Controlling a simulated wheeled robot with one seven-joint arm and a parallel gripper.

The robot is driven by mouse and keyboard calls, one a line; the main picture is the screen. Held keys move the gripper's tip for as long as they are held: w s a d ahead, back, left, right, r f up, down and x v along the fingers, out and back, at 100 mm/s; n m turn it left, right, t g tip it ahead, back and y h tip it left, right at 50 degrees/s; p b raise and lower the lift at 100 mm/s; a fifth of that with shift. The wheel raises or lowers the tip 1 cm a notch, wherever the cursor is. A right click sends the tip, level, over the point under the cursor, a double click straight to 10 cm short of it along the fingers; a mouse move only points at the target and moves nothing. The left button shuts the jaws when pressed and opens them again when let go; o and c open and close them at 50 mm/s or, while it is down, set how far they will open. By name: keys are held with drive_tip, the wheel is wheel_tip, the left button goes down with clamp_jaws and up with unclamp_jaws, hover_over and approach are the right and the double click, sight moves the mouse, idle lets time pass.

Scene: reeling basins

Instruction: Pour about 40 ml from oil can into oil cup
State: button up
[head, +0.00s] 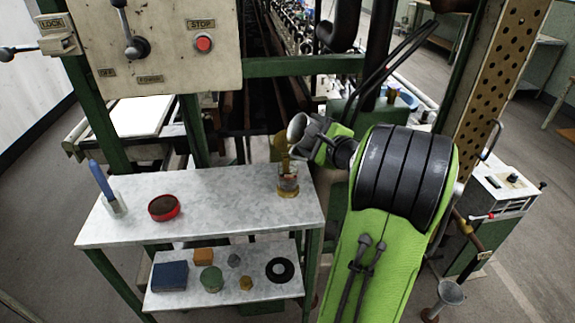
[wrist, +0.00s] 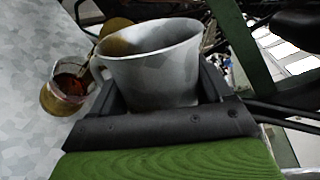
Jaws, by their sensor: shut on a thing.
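The oil can (wrist: 155,68), a grey metal vessel with a wide mouth, is held between the fingers of my gripper (wrist: 160,85). In the head view the can (head: 297,128) is raised above the shelf's right end, its mouth tilted to the left, with my gripper (head: 318,138) at its right. The oil cup (head: 288,182), glass with brass parts, stands upright on the shelf below it. The wrist view shows the cup (wrist: 68,92) left of the can, with some dark amber liquid inside. A brass lid-like part (head: 281,146) rises between them. I cannot make out a stream.
The grey shelf top (head: 225,198) also carries a red round tin (head: 164,207) and a blue-topped bottle (head: 103,185). The lower shelf (head: 215,293) holds several small items. A machine panel (head: 155,45) stands behind. The middle of the top is clear.

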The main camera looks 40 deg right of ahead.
drive_tip(key=shift+d+r+m+t+p, duration=0.2)
drive_tip(key=shift+r+m+t+p, duration=0.1)
drive_tip(key=shift+r+m+p, duration=0.85)
drive_tip(key=shift+d+f+m+y+b, duration=0.2)
drive_tip(key=shift+f+m+y+b, duration=0.1)
drive_tip(key=shift+f+b, duration=0.25)
drive_tip(key=shift+a+f, duration=0.15)
drive_tip(key=shift+a, duration=0.1)
drive_tip(key=shift+d, duration=0.1)
drive_tip(key=shift+s+d+f+m+t, duration=0.2)
drive_tip(key=shift+d+f+m+t, duration=0.1)
drive_tip(key=shift+d+f+m, duration=0.25)
drive_tip(key=shift+a, duration=0.2)
